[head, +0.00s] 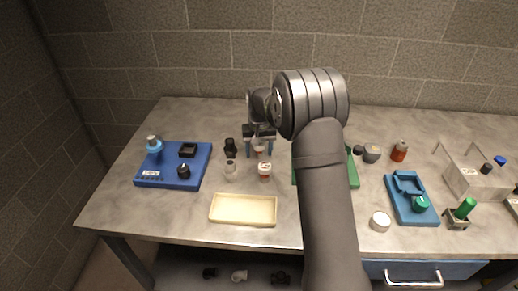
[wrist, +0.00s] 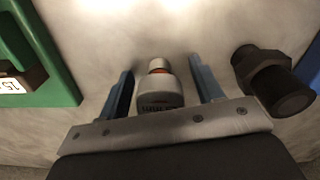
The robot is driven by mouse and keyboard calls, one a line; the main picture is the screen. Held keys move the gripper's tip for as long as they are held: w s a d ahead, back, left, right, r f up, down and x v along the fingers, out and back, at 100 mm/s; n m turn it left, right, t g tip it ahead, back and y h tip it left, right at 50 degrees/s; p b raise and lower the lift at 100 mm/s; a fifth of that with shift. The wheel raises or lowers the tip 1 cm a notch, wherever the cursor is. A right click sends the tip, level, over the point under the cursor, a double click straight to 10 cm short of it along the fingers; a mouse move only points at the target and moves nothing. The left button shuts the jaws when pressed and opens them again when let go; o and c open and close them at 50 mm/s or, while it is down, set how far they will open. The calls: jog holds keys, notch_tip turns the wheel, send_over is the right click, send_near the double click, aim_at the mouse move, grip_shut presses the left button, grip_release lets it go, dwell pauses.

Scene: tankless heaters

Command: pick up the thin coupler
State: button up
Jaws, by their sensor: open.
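My gripper (head: 259,153) is open above the middle of the table, pointing down. In the wrist view its two blue fingers (wrist: 161,72) stand either side of a small pale grey-white fitting (wrist: 160,101) with an orange ring and a dark printed label. The fitting is between the fingers with a gap on each side. It may be the thin coupler, but I cannot tell for sure.
A black fitting (wrist: 272,80) stands close beside one finger; it also shows in the head view (head: 230,148). A green board (wrist: 38,55) is on the other side. A cream tray (head: 243,221), a blue board (head: 203,176) and a blue-teal fixture (head: 399,208) stand around.

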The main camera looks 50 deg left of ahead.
jog(key=c, duration=1.2)
jog(key=shift+o, duration=0.2)
jog(key=shift+r, duration=0.15)
notch_tip(320, 180, up, 4)
jog(key=shift+r, duration=0.1)
jog(key=w+d+r, duration=0.5)
jog(key=d+r, duration=0.1)
jog(key=d, duration=0.4)
jog(key=shift+w+r, duration=0.3)
jog(key=shift+w, duration=0.05)
